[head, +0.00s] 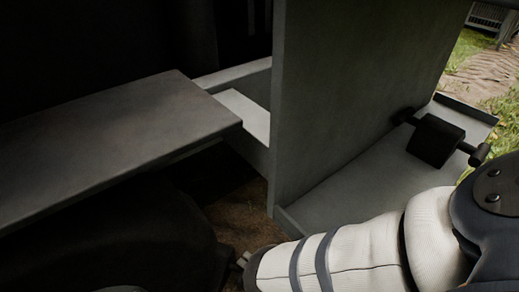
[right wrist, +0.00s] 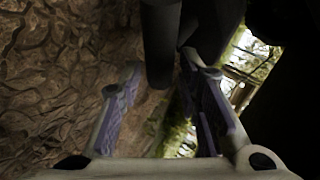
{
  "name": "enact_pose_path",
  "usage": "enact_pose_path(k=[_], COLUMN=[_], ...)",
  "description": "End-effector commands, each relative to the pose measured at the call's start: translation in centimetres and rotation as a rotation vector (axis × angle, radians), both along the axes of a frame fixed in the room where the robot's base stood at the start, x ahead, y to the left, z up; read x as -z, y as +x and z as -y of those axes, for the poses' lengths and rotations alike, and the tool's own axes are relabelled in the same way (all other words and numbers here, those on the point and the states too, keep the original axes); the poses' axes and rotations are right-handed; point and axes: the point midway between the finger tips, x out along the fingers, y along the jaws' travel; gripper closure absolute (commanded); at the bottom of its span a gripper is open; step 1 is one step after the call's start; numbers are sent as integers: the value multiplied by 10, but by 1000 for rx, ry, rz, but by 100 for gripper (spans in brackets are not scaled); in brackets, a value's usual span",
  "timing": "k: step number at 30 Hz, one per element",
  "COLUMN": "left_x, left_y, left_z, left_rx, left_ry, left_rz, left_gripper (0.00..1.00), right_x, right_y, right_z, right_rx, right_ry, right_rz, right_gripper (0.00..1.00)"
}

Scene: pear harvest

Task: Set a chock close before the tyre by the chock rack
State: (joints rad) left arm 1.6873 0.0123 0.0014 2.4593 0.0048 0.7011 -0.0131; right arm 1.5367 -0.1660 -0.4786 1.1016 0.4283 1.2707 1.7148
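A black chock-like block (head: 435,140) with a bar through it lies on a grey shelf (head: 345,205) at the right of the head view. A dark rounded shape, seemingly the tyre (head: 120,235), sits under a grey fender at the lower left, mostly in shadow. My right gripper (head: 243,260) is low beside it, mostly hidden behind my white sleeve. In the right wrist view its two fingers (right wrist: 160,65) stand apart. A dark cylinder (right wrist: 161,45), possibly a chock's handle, shows between the fingertips, with a gap at the left finger. My left gripper is not seen.
The flat grey fender (head: 110,120) covers the space above the tyre. An upright grey panel (head: 345,90) stands between fender and shelf. Brown soil (head: 237,215) shows in a narrow gap; grass and paving lie at the far right.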

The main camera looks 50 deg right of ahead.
Motion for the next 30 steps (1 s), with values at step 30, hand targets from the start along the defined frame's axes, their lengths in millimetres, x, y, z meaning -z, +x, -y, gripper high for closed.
enact_pose_path(k=[30], left_x=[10], left_y=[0], left_z=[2], left_rx=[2], left_ry=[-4], left_rz=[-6], left_gripper=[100], right_x=[11], right_y=[20], right_z=[-1], right_rx=[-3], right_ry=[-1], right_rz=[-2], right_gripper=[100])
